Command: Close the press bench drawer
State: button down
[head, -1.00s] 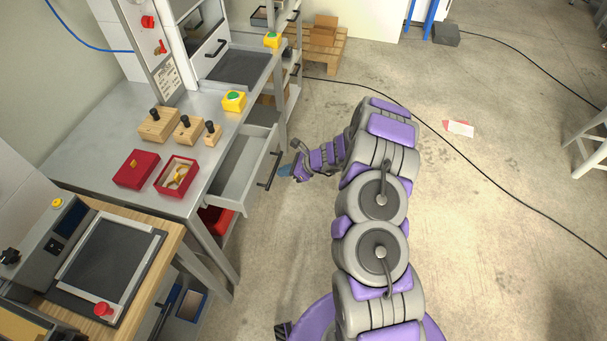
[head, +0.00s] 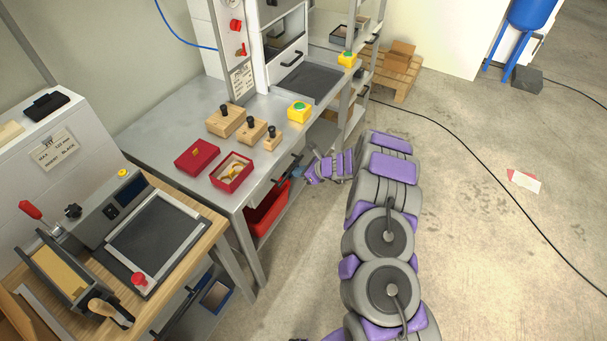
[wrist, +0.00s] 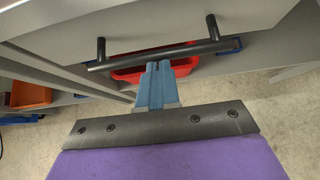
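The press bench drawer (wrist: 160,28) shows in the wrist view as a grey front with a dark bar handle (wrist: 155,56). In the head view its handle (head: 287,172) sits close under the edge of the steel bench (head: 165,128). No open drawer interior shows there, so the drawer looks shut or nearly shut; any small gap is hidden. My gripper (wrist: 158,66) has its two blue fingers together, tips right at the middle of the handle bar. They do not wrap around it, and I cannot tell whether they touch. In the head view my gripper (head: 300,174) is beside the drawer handle.
A red bin (head: 268,212) stands below the drawer. Red boxes (head: 197,157), wooden blocks and a yellow button box (head: 299,110) are on the bench. A wooden-topped bench (head: 190,218) stands at the left.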

jog(key=shift+s+a, duration=0.1)
jog(key=shift+a, duration=0.2)
jog(key=s+d+r+p, duration=0.1)
jog(key=s+d+r, duration=0.2)
jog(key=d, duration=0.3)
jog(key=s+d+r+p, duration=0.2)
jog(key=s+d, duration=0.1)
jog(key=d, duration=0.2)
jog(key=s+a+r+n+g+y, duration=0.1)
jog(key=s+a+r+n, duration=0.1)
jog(key=a+r+n, duration=0.3)
jog(key=s+a+r+n+g+y, duration=0.1)
jog(key=s+a+r, duration=0.15)
jog(key=r, duration=0.55)
jog(key=s+a+r+n+g+h, duration=0.1)
jog(key=s+a+r+n+g, duration=0.35)
jog(key=s+r+n, duration=0.55)
jog(key=s+d+r+n+h, duration=0.2)
jog(key=s+d, duration=0.3)
jog(key=s, duration=0.5)
jog(key=s+d+r+n+h, duration=0.2)
jog(key=s+d+n+h, duration=0.1)
jog(key=s, duration=0.8)
jog(key=s+d+r+n+h, duration=0.3)
jog(key=s+d+h, duration=0.2)
jog(key=s, duration=0.6)
jog(key=d, duration=0.2)
jog(key=shift+s+d, duration=0.25)
jog(key=shift+d, duration=0.15)
